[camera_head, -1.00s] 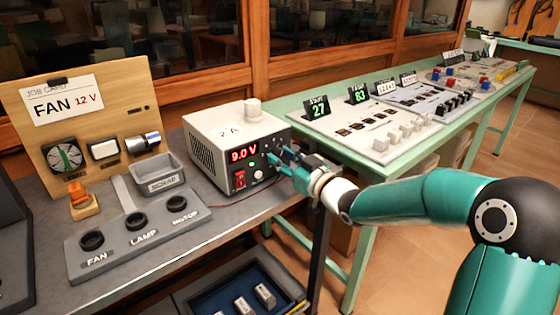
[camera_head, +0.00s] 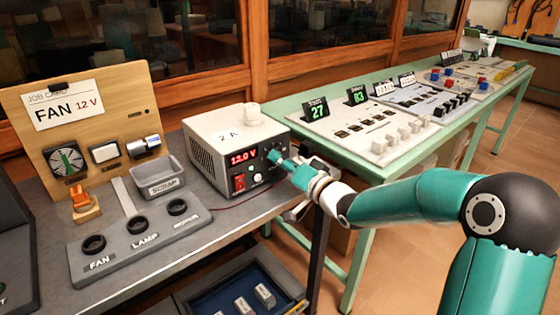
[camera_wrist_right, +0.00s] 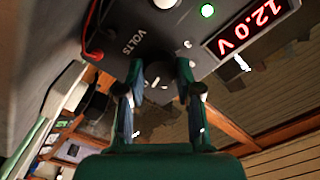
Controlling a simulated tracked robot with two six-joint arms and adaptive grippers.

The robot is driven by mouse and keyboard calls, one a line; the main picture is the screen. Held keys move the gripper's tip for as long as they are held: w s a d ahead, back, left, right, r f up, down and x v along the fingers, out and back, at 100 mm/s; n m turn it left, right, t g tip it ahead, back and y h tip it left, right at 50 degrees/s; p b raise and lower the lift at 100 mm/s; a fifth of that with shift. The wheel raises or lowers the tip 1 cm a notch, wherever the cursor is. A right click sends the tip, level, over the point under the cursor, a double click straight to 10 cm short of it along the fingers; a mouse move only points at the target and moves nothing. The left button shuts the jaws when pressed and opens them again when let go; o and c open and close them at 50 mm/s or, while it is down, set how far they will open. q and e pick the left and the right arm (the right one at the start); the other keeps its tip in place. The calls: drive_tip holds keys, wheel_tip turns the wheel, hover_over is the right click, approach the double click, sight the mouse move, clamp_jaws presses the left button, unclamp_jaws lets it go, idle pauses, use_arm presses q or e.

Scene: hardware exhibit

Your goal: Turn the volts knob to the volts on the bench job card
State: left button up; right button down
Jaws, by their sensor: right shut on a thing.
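The bench job card (camera_head: 62,104) is pinned to the wooden board at the left and reads FAN 12 V. The grey power supply (camera_head: 205,150) stands on the bench, and its red display (camera_head: 243,158) reads 12.0 V. The wrist view shows the display (camera_wrist_right: 250,24) with the same reading. My right gripper (camera_head: 277,157) is at the front panel. In the wrist view my right gripper (camera_wrist_right: 158,76) is shut on the volts knob (camera_wrist_right: 157,86), beside the VOLTS label. The fingers partly hide the knob. My left gripper is not in view.
A panel with FAN and LAMP sockets (camera_head: 145,236) lies on the bench, with a SCRAP tray (camera_head: 157,181) behind it. A red switch (camera_head: 239,182) is low on the supply's front. A green table (camera_head: 300,130) with other panels stands to the right.

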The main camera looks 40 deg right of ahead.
drive_tip(key=shift+a+f+m, duration=0.15)
drive_tip(key=shift+f+m, duration=0.25)
drive_tip(key=shift+m, duration=0.1)
drive_tip(key=c, duration=0.9)
unclamp_jaws()
drive_tip(key=shift+o, duration=0.6)
drive_tip(key=shift+r, duration=0.2)
drive_tip(key=s+d, duration=0.1)
drive_tip(key=s, duration=1.1)
